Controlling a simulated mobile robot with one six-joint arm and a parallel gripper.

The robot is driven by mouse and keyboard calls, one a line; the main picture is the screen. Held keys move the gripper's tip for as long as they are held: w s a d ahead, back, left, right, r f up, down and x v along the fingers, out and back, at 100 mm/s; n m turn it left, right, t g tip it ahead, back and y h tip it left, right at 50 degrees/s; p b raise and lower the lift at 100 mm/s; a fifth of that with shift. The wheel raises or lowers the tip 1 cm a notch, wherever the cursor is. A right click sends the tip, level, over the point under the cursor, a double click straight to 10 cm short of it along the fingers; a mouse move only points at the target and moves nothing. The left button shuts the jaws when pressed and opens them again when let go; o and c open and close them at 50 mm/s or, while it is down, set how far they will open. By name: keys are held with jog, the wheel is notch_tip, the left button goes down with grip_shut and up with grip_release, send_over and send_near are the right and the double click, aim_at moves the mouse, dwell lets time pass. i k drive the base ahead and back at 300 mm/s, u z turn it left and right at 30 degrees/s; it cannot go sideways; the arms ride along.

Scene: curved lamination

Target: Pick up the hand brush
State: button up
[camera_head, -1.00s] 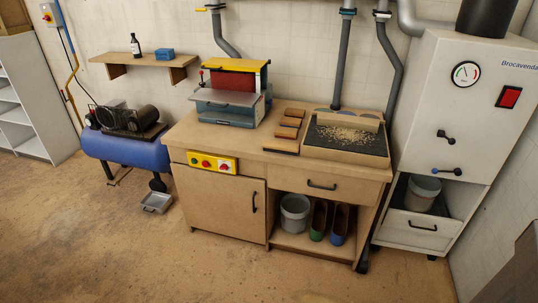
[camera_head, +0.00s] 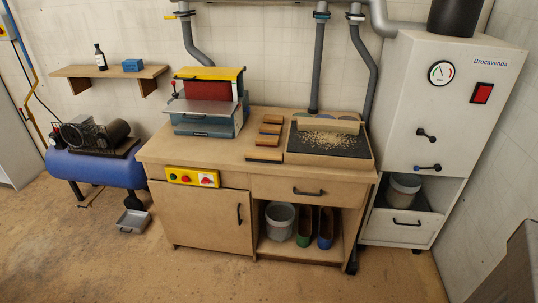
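I cannot pick out a hand brush for certain. Several small brown blocks (camera_head: 270,129) lie in a row on the wooden workbench (camera_head: 225,157), left of the dark sanding bed; the front one (camera_head: 264,154) has a dark lower edge. They are too small to tell whether one is a brush. A pale wooden bar (camera_head: 328,125) stands across the back of the dark bed (camera_head: 322,146), with wood shavings in front of it. My gripper is not in view.
A yellow, red and blue machine (camera_head: 208,103) stands on the bench's left. A grey bucket (camera_head: 280,221) and green and blue-bottomed objects sit in the lower shelf. A small metal tray (camera_head: 132,221) lies on the floor. The floor before the bench is clear; a grey box-like edge (camera_head: 510,270) shows lower right.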

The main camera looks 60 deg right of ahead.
aim_at(276, 157)
jog(key=z, duration=0.15)
jog(key=i, duration=0.85)
jog(key=u, duration=0.35)
